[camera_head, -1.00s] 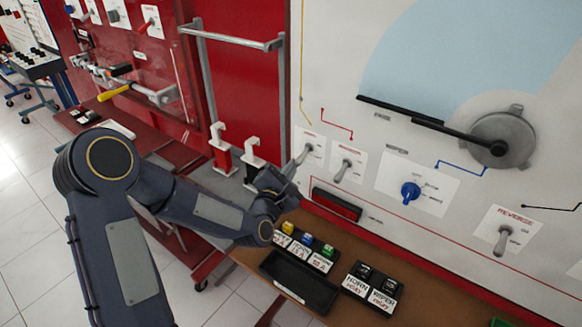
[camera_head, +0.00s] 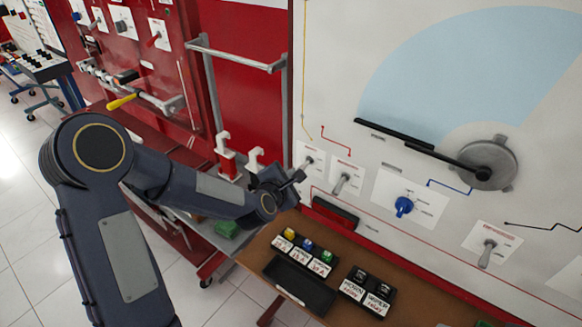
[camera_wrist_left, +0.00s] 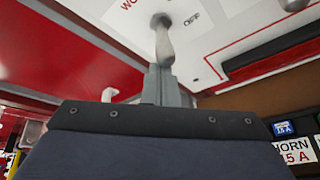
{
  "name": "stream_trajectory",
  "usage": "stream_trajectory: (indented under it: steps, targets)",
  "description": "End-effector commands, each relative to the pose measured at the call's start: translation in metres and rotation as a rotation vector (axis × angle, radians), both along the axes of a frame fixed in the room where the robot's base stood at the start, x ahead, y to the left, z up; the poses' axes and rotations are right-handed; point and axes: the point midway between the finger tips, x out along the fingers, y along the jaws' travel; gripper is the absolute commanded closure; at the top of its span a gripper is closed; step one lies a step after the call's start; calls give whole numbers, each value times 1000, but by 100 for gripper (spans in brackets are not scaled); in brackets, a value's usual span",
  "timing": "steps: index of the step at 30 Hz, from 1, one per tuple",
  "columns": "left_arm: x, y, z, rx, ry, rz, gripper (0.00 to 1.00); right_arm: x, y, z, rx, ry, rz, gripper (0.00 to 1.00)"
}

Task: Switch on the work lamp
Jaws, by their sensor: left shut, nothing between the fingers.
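The work lamp switch is taken to be the leftmost toggle lever (camera_head: 309,160) on the white panel. In the left wrist view its pale lever (camera_wrist_left: 164,42) stands out from a plate with part of a red word starting "WO" and "OFF" beside it. My left gripper (camera_head: 300,176) is shut and empty, just below that lever. In the wrist view the closed fingers (camera_wrist_left: 162,84) meet the lever's tip in the picture; I cannot tell whether they touch. No lamp can be made out. My right gripper is not in view.
Right of the switch are another toggle (camera_head: 341,184), a blue knob (camera_head: 403,206) and the reverse toggle (camera_head: 487,252). A dark red block (camera_head: 335,213) sits low on the panel. A fuse tray (camera_head: 300,286) and relays (camera_head: 368,291) lie on the brown bench below.

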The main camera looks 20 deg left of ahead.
Motion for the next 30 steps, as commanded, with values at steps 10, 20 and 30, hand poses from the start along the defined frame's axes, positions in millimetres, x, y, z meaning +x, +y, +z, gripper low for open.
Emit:
stream_trajectory:
  steps: [10, 20, 30]
  targets:
    - [0, -1, 7, 37, 101, -2, 100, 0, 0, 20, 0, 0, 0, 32]
    - [0, -1, 20, 37, 98, -1, 100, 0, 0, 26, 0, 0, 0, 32]
    - [0, 0, 24, 37, 100, -1, 100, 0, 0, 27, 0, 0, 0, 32]
